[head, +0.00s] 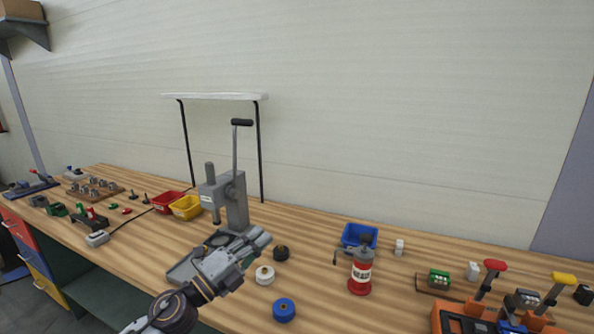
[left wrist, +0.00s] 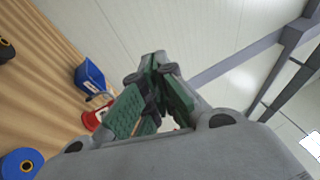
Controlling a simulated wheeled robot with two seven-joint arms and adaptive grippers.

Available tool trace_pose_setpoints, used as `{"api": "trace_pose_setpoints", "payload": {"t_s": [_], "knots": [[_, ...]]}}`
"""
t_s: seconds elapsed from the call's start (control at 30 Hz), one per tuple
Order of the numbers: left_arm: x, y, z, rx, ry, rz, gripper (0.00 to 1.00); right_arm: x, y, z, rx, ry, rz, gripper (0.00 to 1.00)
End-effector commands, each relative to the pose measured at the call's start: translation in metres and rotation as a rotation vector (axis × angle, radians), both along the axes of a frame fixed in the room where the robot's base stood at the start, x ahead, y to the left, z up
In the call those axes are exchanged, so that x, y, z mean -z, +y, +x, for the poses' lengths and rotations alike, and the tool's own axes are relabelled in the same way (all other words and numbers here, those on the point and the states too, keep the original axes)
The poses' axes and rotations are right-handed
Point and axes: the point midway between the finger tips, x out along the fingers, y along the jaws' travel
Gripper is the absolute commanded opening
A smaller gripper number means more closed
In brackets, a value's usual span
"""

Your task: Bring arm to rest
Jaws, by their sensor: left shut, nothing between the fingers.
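My left gripper (head: 262,237) is raised over the workbench in the head view, in front of the grey lever press (head: 236,200). Its arm comes in from the bottom and partly hides the press base. In the left wrist view its green-padded fingers (left wrist: 158,95) are closed together with nothing between them. My right gripper is in neither view.
Black, white and blue spools (head: 284,310) stand on the wooden bench near my left gripper. A red grinder-like device (head: 361,270) and a blue bin (head: 359,236) are to the right. Red and yellow bins (head: 186,207) sit left of the press. Orange tool holders (head: 470,314) fill the right front.

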Motion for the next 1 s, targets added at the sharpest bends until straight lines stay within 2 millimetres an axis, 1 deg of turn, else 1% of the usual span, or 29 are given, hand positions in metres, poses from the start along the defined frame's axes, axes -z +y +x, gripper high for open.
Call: {"api": "trace_pose_setpoints", "payload": {"t_s": [0.13,0.27,0.47,0.63,0.77,0.87,1.0], "knots": [[0.003,0.017,0.004,-0.097,0.093,-0.16,0.0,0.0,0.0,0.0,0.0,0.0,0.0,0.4],[0.013,0.036,0.008,-0.188,0.186,-0.289,0.0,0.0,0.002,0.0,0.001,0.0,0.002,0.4],[0.04,0.067,0.009,-0.336,0.347,-0.468,0.0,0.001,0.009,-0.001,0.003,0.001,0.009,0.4],[0.074,0.093,0.003,-0.465,0.502,-0.601,0.0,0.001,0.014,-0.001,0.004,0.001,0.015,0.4],[0.106,0.11,-0.007,-0.566,0.629,-0.692,0.0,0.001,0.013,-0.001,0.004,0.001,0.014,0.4],[0.132,0.121,-0.019,-0.642,0.732,-0.753,0.0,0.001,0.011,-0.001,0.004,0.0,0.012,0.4],[0.17,0.134,-0.041,-0.749,0.885,-0.829,0.0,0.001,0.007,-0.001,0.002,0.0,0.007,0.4]]}}
